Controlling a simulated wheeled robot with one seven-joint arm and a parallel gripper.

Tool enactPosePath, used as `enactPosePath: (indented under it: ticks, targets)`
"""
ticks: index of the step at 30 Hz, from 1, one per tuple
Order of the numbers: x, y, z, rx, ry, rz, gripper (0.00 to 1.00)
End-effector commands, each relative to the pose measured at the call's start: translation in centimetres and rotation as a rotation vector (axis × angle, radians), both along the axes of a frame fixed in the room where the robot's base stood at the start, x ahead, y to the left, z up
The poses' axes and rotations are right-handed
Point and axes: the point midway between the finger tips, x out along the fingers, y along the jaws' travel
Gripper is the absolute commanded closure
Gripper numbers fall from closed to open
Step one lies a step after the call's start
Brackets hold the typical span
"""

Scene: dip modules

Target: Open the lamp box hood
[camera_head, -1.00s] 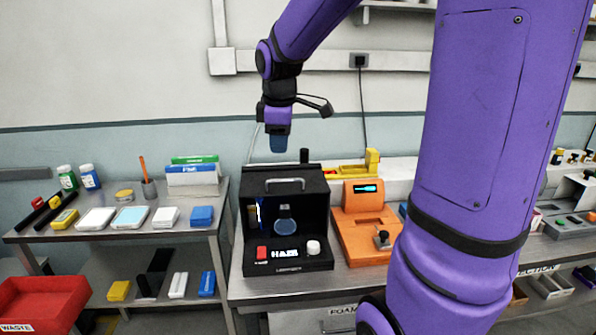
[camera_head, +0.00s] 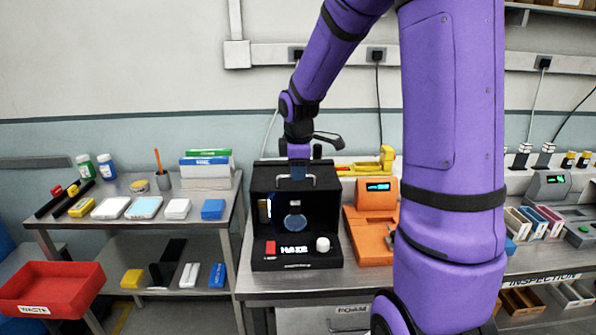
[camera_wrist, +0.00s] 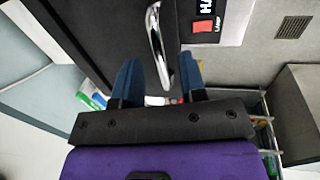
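The black lamp box (camera_head: 262,205) stands on the middle bench, its dark front showing a round blue-grey flask (camera_head: 295,222) inside. A red button and a white knob sit on its front ledge beside a lit HAZE label. The hood (camera_head: 262,180) is the top part, with a silver bar handle (camera_wrist: 160,45). My gripper (camera_head: 297,172) is at the handle from above. In the wrist view my gripper (camera_wrist: 160,75) has its two blue fingers apart, one each side of the handle's near end. The handle lies nearer the right finger; contact cannot be told.
An orange device (camera_head: 374,215) stands close right of the box, with a yellow fixture (camera_head: 370,165) behind. A shelf (camera_head: 130,215) with boxes and bottles is on the left, a red waste bin (camera_head: 52,290) in front of it.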

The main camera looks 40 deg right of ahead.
Motion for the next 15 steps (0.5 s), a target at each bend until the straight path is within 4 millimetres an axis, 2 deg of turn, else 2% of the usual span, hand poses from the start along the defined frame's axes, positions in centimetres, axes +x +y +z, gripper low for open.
enactPosePath:
  ticks: [4, 13, 15]
  targets:
    - [0.13, -0.09, -0.87, 0.001, 0.001, 0.0, 0.62]
    - [0.16, -0.1, -0.99, 0.0, 0.0, -0.001, 0.62]
    - [0.16, -0.1, -0.99, 0.0, 0.0, -0.001, 0.78]
